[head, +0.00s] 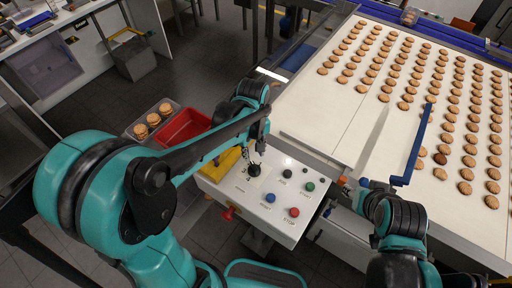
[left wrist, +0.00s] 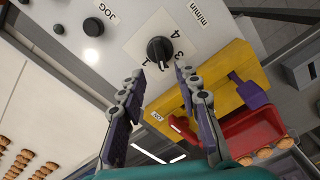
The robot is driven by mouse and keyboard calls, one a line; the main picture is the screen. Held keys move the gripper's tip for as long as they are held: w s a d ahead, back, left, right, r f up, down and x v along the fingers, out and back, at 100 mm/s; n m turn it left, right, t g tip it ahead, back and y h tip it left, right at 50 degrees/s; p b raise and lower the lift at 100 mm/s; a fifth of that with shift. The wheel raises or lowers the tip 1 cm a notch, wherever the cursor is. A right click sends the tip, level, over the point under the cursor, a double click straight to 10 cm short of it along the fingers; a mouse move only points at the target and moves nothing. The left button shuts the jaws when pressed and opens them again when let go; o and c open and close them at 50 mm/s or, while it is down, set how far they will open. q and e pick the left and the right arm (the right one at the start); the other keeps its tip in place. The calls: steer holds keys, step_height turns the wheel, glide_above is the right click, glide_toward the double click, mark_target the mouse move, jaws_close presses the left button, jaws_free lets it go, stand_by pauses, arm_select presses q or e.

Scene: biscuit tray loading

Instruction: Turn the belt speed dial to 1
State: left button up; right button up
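The belt speed dial (head: 254,169) is a black knob on the white control panel (head: 268,208). In the left wrist view the dial (left wrist: 159,49) sits on a pale square plate with numbers around it and an "m/min" label beside it. The knob's long end points toward the lower part of the plate; I cannot read its exact setting. My left gripper (left wrist: 160,73) is open, its two fingers apart just short of the dial, with nothing between them.
Blue, green, red and black buttons (head: 294,212) share the panel. A red emergency knob (head: 229,212) projects from its front. A yellow box (left wrist: 207,93), a red bin (head: 184,126) and a biscuit tray (head: 133,129) lie left. The belt (head: 320,122) carries biscuits; a blue bar (head: 415,147) stands over it.

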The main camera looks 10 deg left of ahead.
mark_target(254, 166)
arm_select(q)
step_height(254, 166, down, 7)
steer(key=shift+s+f+b, duration=0.1)
steer(key=shift+b, duration=0.9)
steer(key=shift+s+d+f, duration=0.1)
jaws_close()
